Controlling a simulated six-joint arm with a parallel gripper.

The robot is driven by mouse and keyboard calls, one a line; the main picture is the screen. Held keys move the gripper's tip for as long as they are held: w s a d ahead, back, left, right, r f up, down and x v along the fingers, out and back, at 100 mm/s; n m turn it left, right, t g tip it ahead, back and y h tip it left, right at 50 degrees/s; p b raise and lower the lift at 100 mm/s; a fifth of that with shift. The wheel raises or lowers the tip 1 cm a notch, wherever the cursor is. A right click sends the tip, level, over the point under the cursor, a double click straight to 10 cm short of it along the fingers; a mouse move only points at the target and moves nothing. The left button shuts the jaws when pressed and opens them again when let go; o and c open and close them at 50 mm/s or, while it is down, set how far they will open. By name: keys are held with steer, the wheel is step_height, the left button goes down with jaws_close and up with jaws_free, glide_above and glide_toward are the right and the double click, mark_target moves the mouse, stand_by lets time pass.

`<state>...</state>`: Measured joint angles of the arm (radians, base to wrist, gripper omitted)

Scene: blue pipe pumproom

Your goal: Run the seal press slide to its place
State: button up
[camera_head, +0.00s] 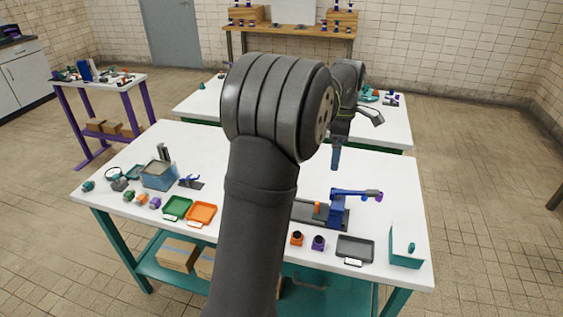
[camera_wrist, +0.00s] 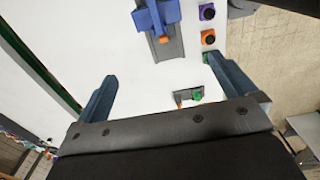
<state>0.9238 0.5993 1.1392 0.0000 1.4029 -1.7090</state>
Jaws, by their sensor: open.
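The seal press, a blue upright body with an arm (camera_head: 338,210), stands on a dark grey rail base (camera_head: 303,213) on the white table, right of my arm. A small orange upright piece (camera_head: 317,208) sits on the rail left of the blue body; it may be the slide's handle. In the wrist view the blue body (camera_wrist: 156,15), orange piece (camera_wrist: 164,39) and grey rail (camera_wrist: 171,50) are at the top. My gripper (camera_head: 336,153) is open and empty, above the table behind the press. Its two fingers (camera_wrist: 162,68) are wide apart. My arm hides part of the rail's left side.
Orange (camera_head: 297,239) and purple (camera_head: 318,243) blocks, a dark tray (camera_head: 356,249) and a teal bracket (camera_head: 406,249) stand near the press. Green (camera_head: 177,208) and orange (camera_head: 201,214) trays lie left of my arm.

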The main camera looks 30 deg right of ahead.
steer(key=c, duration=1)
steer(key=shift+a+f, duration=0.1)
steer(key=shift+c, duration=1.4)
steer(key=g+h, duration=0.3)
glide_toward(317, 202)
steer(key=x, duration=1)
steer(key=shift+s+f, duration=0.15)
steer(key=shift+f, duration=0.1)
jaws_close()
